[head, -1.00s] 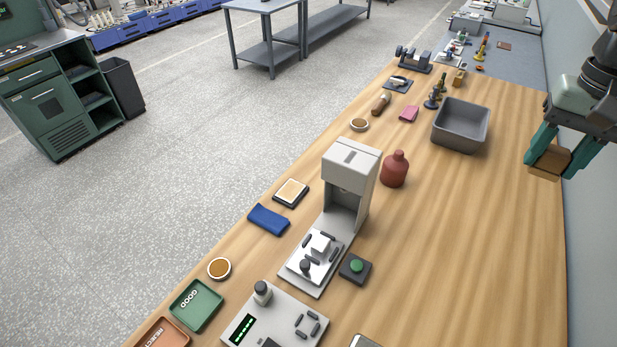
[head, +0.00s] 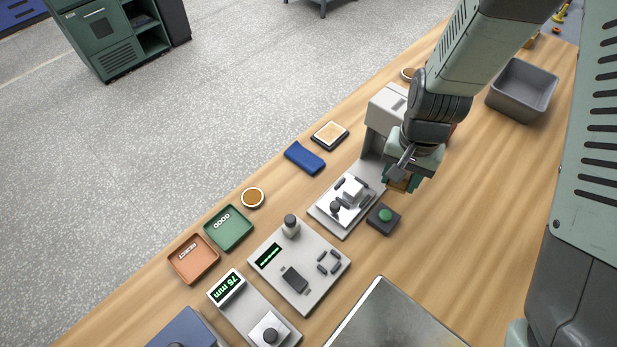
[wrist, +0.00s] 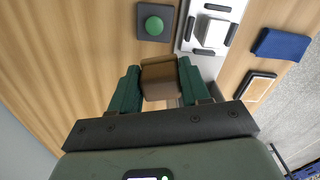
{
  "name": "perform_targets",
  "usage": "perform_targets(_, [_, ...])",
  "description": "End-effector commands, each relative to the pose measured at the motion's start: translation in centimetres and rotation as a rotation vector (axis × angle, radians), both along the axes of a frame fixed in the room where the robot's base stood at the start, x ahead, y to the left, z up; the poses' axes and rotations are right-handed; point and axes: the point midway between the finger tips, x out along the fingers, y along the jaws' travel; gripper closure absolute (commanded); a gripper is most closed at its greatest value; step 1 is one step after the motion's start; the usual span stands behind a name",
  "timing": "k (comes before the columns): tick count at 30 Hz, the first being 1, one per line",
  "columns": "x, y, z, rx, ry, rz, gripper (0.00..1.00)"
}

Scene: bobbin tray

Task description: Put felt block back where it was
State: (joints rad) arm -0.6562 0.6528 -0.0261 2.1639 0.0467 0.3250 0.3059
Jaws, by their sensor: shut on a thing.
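My gripper (head: 404,182) is shut on a brown block, taken to be the felt block (wrist: 159,80), which sits between the two teal fingers in the wrist view. In the head view only a small part of the block (head: 399,183) shows below the fingers, the rest hidden by the gripper. The gripper hangs above the bench, near the white press stand and the green button box (head: 383,218). I cannot tell the exact height of the block above the bench.
The press base plate (head: 346,208) and blue cloth (head: 304,158) lie left of the gripper. A pale pad in a dark frame (head: 330,135), a green GOOD tray (head: 228,229), an orange tray (head: 194,259) and a grey bin (head: 523,90) are around. Bare wood lies right of the button box.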

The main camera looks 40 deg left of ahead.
Motion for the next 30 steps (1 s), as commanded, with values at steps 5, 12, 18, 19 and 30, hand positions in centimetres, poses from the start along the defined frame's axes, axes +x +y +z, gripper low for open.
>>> perform_targets(5, [-2.9, 8.1, -1.9, 0.007, -0.002, 0.393, 0.78])
perform_targets(12, [-7.0, 18.3, -1.4, 0.008, -0.001, 0.97, 0.78])
perform_targets(18, [-9.4, 22.6, -0.7, 0.004, -0.002, 1.232, 0.78])
perform_targets(19, [-9.6, 22.9, -0.7, 0.004, -0.001, 1.251, 0.78])
perform_targets(30, [-10.0, 23.4, -6.1, 0.002, 0.0, 1.288, 0.78])
